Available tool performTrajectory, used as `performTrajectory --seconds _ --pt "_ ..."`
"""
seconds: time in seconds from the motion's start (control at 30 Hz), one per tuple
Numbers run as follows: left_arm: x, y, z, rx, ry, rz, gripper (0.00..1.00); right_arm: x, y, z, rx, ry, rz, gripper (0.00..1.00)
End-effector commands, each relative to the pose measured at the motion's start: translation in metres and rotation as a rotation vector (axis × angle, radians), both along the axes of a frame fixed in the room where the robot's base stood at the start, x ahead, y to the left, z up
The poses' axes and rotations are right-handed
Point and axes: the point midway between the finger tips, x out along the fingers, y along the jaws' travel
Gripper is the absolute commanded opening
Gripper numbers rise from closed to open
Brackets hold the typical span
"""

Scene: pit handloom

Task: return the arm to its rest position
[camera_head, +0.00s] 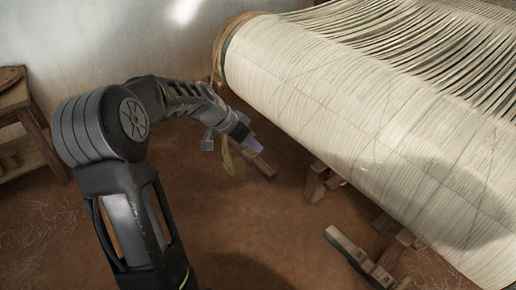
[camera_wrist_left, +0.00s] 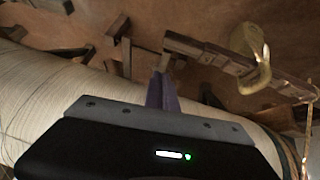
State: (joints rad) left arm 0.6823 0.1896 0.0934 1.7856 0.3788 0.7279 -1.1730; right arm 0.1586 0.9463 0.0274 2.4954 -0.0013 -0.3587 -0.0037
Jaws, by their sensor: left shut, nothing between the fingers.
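My left arm comes in from the left in the head view, bent at the elbow. Its gripper (camera_head: 247,140) points right and down, short of the left end of the loom's big thread-wound roller (camera_head: 340,110). In the left wrist view the left gripper's purple fingers (camera_wrist_left: 162,92) are together with nothing between them. The pale roller (camera_wrist_left: 50,95) lies behind the gripper there. My right gripper is in neither view.
A wooden bar (camera_wrist_left: 215,60) with a yellowish loop (camera_wrist_left: 262,70) lies near the fingers in the wrist view. A wooden stool (camera_head: 20,120) stands at far left. Wooden pieces (camera_head: 350,250) lie below the roller. Brown floor is open at lower middle.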

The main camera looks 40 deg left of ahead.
Motion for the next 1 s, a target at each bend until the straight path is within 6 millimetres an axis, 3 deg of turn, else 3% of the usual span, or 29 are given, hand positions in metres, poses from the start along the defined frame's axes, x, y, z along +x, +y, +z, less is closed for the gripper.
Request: performTrajectory --seconds 0.53,0.73,0.8,0.87,0.97,1.0 --pt "0.000 0.000 0.000 -0.004 0.001 0.008 0.00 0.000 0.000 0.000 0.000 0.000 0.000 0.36" --pt "0.010 0.019 -0.003 -0.025 0.001 0.200 0.00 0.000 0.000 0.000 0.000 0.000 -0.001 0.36" --pt "0.008 0.028 -0.021 -0.036 0.014 0.342 0.00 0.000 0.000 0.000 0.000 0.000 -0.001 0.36" --pt "0.004 0.021 -0.055 -0.065 0.050 0.464 0.00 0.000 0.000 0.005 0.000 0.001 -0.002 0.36" --pt "-0.007 -0.027 -0.112 -0.119 0.120 0.588 0.00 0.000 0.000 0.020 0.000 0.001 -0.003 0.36" --pt "-0.015 -0.052 -0.131 -0.140 0.149 0.614 0.00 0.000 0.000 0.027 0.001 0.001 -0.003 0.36"
